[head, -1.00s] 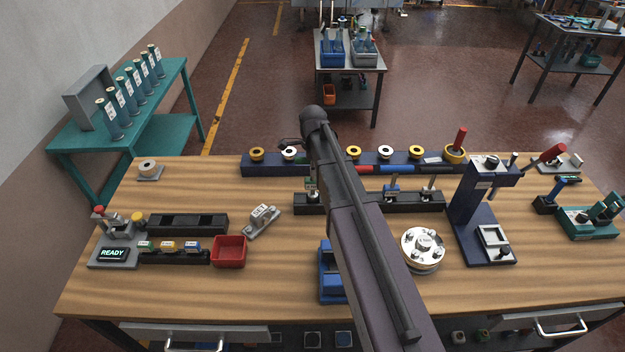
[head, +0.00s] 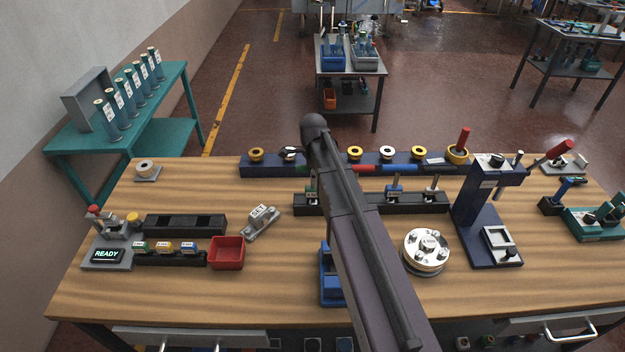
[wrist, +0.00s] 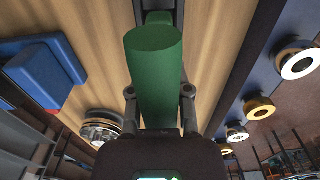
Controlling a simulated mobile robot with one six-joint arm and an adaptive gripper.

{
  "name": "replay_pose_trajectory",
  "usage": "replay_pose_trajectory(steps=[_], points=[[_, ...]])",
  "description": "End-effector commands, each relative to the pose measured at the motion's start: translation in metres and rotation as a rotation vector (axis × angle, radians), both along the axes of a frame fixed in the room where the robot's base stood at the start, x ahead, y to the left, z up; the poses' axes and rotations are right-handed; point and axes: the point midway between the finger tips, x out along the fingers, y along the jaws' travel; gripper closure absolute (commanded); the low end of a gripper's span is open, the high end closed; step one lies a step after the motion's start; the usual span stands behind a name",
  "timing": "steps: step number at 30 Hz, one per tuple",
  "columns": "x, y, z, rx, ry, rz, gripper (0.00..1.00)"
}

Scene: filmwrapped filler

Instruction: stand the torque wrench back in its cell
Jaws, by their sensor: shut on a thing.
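My gripper (wrist: 159,91) is shut on a thick green cylinder (wrist: 154,75), which I take to be the torque wrench's handle; its end faces the wrist camera. The rest of the held tool is hidden. A black rack (wrist: 183,12) shows behind it at the top of the wrist view, with a smaller green part (wrist: 158,17) on it. In the head view my arm covers the gripper and the middle of the black rack (head: 413,206). Tools with green, blue and grey parts stand in the rack. I cannot tell whether the held tool touches a cell.
A navy rail (head: 270,170) with several rings runs behind the rack. A blue holder (head: 328,290) stands in front, partly behind my arm. A round metal fixture (head: 427,250) and a navy press (head: 472,220) stand at right; a red bin (head: 227,253) at left. The front left tabletop is clear.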

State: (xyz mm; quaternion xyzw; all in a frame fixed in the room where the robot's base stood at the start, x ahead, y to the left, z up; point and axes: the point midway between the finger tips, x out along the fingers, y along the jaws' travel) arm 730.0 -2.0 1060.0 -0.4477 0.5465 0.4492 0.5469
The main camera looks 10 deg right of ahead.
Motion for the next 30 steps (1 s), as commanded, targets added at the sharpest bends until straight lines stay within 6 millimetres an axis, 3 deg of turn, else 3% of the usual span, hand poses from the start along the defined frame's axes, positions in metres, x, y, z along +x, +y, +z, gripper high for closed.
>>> replay_pose_trajectory(steps=[13,14,17,30], points=[[0.0,-0.0005,-0.0036,0.0,0.0,-0.001,1.0],[0.0,-0.0005,-0.0034,0.0,0.0,-0.001,0.72],[0.0,-0.0006,-0.0025,0.0,0.0,-0.001,0.42],[0.0,-0.0008,-0.0018,0.0,0.0,-0.001,0.4]])
